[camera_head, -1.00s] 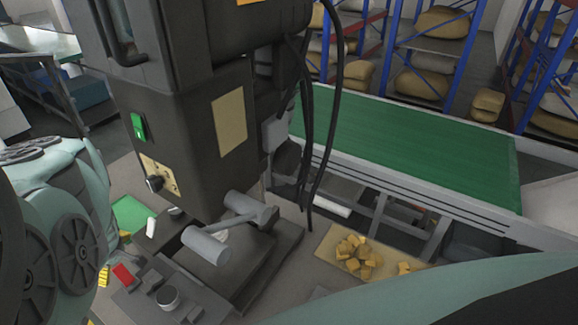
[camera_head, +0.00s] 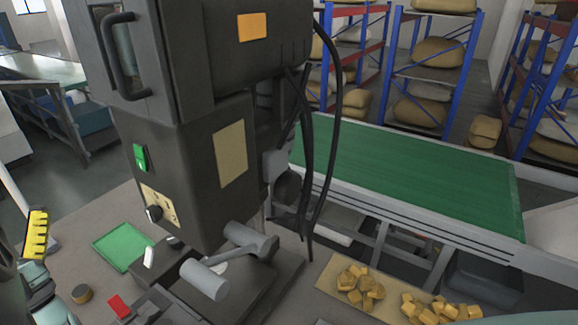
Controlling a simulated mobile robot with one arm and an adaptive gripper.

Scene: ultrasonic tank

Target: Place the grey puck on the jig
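A yellow ridged part (camera_head: 36,235), apparently a finger of my gripper, stands at the far left above teal parts of my arm. The rest of the gripper is not clearly visible, so its opening and any contents are unclear.
A tall dark machine (camera_head: 190,160) with grey cylindrical handles (camera_head: 205,279) fills the centre left. A green tray (camera_head: 122,246) lies left of its base. A board (camera_head: 330,291) with yellowish chunks lies at lower right. A green conveyor (camera_head: 410,175) runs behind.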

